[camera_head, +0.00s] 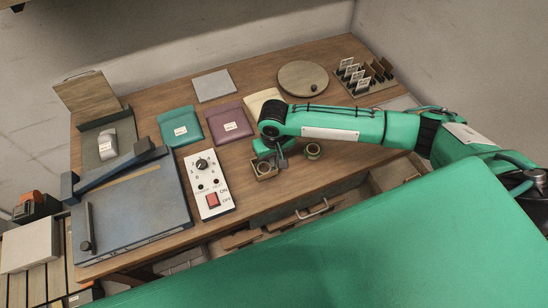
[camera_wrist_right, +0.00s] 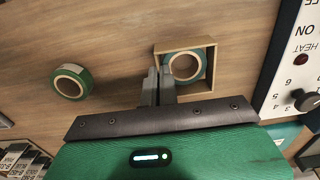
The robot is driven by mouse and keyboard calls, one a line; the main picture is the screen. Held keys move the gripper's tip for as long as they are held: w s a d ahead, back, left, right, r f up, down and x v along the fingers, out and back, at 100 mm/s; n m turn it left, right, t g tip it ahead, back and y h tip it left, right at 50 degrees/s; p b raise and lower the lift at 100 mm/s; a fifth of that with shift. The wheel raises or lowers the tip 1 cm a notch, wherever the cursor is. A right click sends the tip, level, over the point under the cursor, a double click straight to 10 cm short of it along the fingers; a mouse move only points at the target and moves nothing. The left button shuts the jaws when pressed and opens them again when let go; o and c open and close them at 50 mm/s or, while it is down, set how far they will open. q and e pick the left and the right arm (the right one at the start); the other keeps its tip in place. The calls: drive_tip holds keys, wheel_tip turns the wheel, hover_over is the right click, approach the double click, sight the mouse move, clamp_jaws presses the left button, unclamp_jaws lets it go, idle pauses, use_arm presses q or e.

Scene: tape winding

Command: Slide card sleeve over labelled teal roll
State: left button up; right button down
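The card sleeve (camera_head: 272,176) is a small open square frame on the wooden table. A teal roll with a tan core (camera_wrist_right: 187,66) sits inside the sleeve's walls (camera_wrist_right: 187,44) in the right wrist view. A label on this roll cannot be made out. My right gripper (camera_wrist_right: 158,80) points down at the sleeve's near side, its fingers close together on either side of one thin wall. In the head view this gripper (camera_head: 272,158) partly covers the sleeve. A second teal-green roll (camera_head: 313,151) lies apart from it, also in the wrist view (camera_wrist_right: 70,82). My left gripper is out of view.
A white control box (camera_head: 208,183) with knob and red switch stands left of the sleeve. Teal (camera_head: 180,126) and maroon (camera_head: 229,122) pouches lie behind, near a round board (camera_head: 303,78) and a card rack (camera_head: 365,76). An open drawer (camera_head: 395,174) is below the front edge.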

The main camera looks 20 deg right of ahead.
drive_tip(key=c, duration=1.6)
unclamp_jaws()
drive_tip(key=shift+r, duration=0.1)
wheel_tip(320, 180, up, 14)
drive_tip(key=b, duration=0.2)
drive_tip(key=shift+f+b, duration=0.2)
drive_tip(key=shift+b, duration=0.2)
